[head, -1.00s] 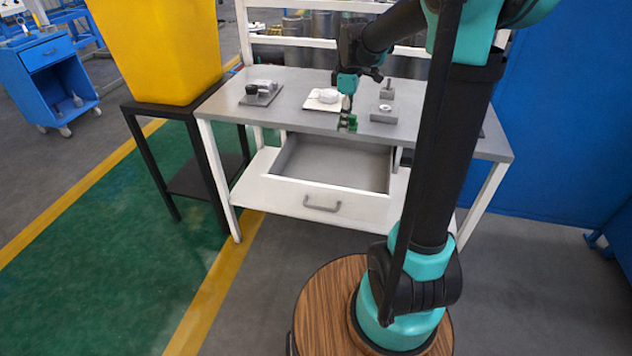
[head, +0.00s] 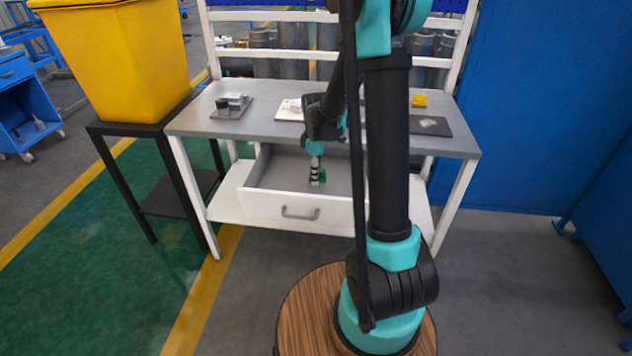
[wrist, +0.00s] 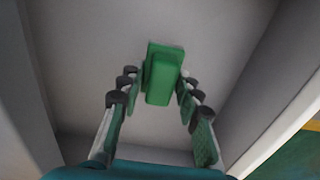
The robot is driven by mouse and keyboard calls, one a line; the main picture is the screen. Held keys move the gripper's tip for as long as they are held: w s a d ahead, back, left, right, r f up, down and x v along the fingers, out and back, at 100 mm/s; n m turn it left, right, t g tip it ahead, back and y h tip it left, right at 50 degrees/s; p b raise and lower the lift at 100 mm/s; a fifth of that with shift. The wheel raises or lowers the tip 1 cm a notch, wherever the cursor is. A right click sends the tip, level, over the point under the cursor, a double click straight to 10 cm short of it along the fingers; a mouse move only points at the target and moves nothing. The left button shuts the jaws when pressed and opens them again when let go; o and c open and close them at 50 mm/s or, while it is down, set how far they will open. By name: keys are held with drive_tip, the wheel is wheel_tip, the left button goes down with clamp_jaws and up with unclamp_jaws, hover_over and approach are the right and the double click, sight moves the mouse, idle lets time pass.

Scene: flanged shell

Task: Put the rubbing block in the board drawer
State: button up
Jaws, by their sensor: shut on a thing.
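The rubbing block is green and shows in the wrist view (wrist: 163,72) between my fingertips, and as a small green patch in the head view (head: 322,177). My gripper (head: 316,172) is shut on it and points down inside the open drawer; its two fingers also show in the wrist view (wrist: 161,82). The board drawer (head: 262,206) is pulled out beneath the bench top, with a grey floor and a white front. In the wrist view the drawer floor and side walls surround the block. I cannot tell whether the block touches the floor.
The grey bench top (head: 262,126) is above and behind the drawer. On it are a grey fixture (head: 232,105), a white plate (head: 289,111), a dark mat (head: 430,126) and a yellow piece (head: 419,101). A yellow bin (head: 115,60) stands at left. My arm hides part of the bench.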

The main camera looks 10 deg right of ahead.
drive_tip(key=shift+f, duration=1.8)
drive_tip(key=shift+f, duration=0.1)
drive_tip(key=o, duration=1.2)
wheel_tip(320, 180, up, 12)
drive_tip(key=shift+r, duration=0.15)
